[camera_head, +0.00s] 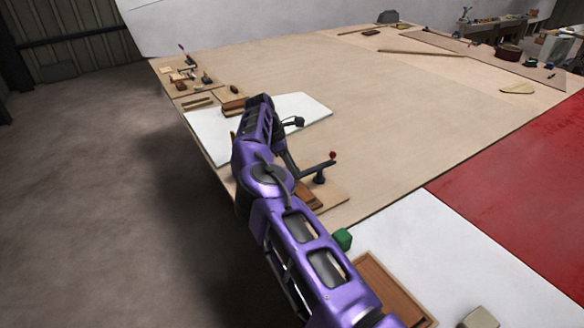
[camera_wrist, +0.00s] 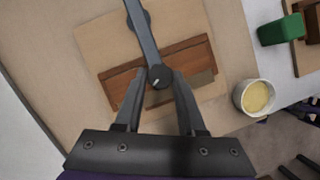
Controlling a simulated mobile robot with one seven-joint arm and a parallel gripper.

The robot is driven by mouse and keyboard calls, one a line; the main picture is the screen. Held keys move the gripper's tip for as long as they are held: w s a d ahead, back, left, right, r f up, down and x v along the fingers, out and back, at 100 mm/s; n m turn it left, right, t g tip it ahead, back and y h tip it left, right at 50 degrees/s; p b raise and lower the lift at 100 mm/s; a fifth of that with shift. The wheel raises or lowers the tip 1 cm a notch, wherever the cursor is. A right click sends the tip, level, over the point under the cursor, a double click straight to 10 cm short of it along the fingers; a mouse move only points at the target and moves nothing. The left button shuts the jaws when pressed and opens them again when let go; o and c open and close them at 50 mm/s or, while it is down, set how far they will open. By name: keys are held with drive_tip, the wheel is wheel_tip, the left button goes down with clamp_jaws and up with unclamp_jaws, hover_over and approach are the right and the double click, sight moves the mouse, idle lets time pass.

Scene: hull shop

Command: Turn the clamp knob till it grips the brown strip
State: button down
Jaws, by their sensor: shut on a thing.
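In the wrist view, the clamp knob (camera_wrist: 160,77) is a round black knob with a pale mark on top, at the end of a dark grey clamp arm (camera_wrist: 143,38). My gripper (camera_wrist: 161,84) is shut on the knob, one finger on each side. The brown strip (camera_wrist: 190,55) lies slanted on a pale wooden board (camera_wrist: 95,45), passing under the knob. Whether the clamp's tip touches it is hidden. In the head view, the clamp (camera_head: 320,177) has a red ball on its handle; the fingertips and the knob are hidden behind my arm.
A cup of yellow stuff (camera_wrist: 257,97) stands right of the board, and a green block (camera_wrist: 281,30) lies beyond it. In the head view, a white sheet (camera_head: 305,108) and small tools (camera_head: 183,75) are farther off. The wide bench top (camera_head: 400,110) is mostly clear.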

drive_tip(key=shift+m+g+b, duration=0.4)
drive_tip(key=shift+m, duration=0.6)
idle(0.5)
drive_tip(key=c, duration=0.5)
unclamp_jaws()
drive_tip(key=shift+r, duration=0.1)
